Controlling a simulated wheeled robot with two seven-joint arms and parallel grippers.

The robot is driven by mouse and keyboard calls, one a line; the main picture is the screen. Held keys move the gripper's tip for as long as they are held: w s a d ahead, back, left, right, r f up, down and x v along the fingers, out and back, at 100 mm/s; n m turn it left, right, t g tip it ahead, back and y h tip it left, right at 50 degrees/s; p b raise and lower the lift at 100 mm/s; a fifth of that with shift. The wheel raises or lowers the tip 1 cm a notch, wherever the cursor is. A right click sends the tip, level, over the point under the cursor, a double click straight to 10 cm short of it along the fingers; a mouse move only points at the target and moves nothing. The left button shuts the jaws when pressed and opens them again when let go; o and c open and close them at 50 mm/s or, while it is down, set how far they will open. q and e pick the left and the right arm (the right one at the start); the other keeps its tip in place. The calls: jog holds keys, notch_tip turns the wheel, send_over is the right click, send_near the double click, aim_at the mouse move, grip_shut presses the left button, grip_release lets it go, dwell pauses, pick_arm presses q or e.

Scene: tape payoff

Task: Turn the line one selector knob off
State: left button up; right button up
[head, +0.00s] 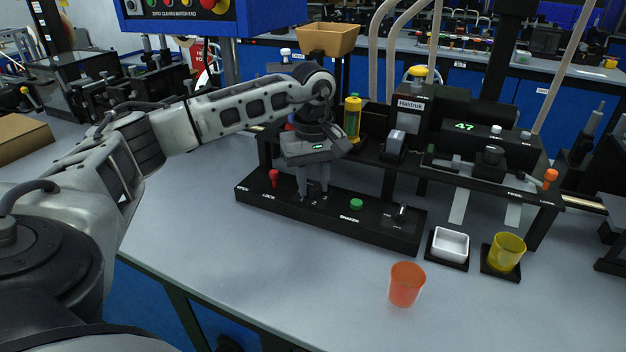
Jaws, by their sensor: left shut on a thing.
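A long black control panel (330,218) lies on the bench in the middle of the head view. My left gripper (313,195) points down at the panel between a red lever (274,177) and a green button (356,204). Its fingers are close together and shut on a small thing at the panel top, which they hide. A black knob (401,212) stands at the panel's right end, apart from the gripper. Its label is too small to read, so I cannot tell which control is the line one selector. My right gripper is out of view.
An orange cup (406,285) stands on the bench in front. A white dish (451,244) and a yellow cup (506,251) sit on black pads at the right. A black shelf with devices (470,139) stands behind the panel. The front left bench is clear.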

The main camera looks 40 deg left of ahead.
aim_at(313, 185)
pick_arm(q)
jog(key=o, duration=1)
jog(key=shift+c, duration=0.2)
jog(key=shift+r, duration=0.1)
notch_tip(313, 185, up, 16)
jog(key=p, duration=0.2)
